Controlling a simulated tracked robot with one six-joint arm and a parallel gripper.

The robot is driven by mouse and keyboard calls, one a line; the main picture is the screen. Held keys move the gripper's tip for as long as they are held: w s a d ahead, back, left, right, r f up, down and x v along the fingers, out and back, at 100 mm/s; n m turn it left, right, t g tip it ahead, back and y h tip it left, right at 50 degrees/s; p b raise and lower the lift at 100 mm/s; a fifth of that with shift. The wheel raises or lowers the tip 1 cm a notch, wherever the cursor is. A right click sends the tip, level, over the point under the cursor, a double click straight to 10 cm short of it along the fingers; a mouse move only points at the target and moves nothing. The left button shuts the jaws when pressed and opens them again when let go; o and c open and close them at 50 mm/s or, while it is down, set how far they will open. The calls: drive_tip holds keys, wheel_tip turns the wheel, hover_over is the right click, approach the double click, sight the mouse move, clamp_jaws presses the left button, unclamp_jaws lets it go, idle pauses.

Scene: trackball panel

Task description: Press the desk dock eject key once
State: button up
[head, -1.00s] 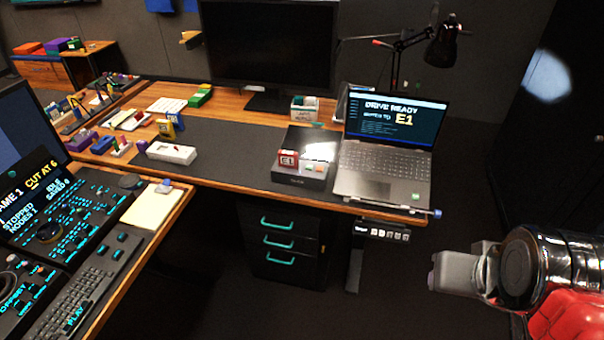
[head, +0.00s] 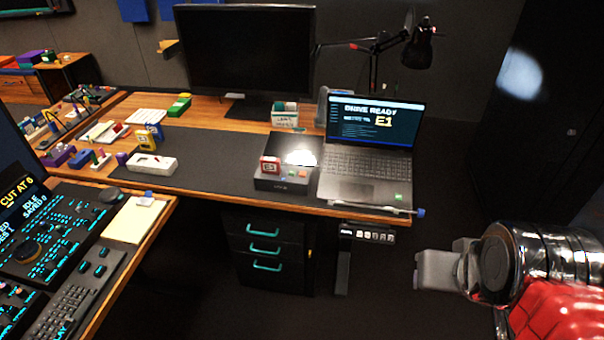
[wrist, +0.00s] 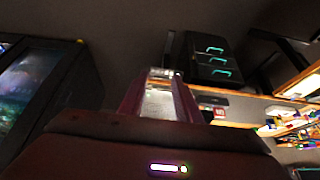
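The desk dock (head: 282,185) is a low black box near the front edge of the desk, left of the laptop. A red cartridge marked E (head: 270,165) stands upright in it. Small coloured keys (head: 297,174) sit on its top right of the cartridge; their labels are too small to read, so I cannot tell which is eject. My gripper (head: 424,271) is at the lower right, in front of the desk and well apart from the dock. It also shows in the wrist view (wrist: 163,78). I cannot tell whether its fingers are apart.
The open laptop (head: 370,150) reads "DRIVE READY" and "E1". A pen-like thing with a blue end (head: 420,212) sticks out at the desk's front right. Black drawers (head: 266,250) stand under the desk. A console desk (head: 150,235) is at left. The floor between is clear.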

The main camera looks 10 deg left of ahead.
clamp_jaws()
idle(1.5)
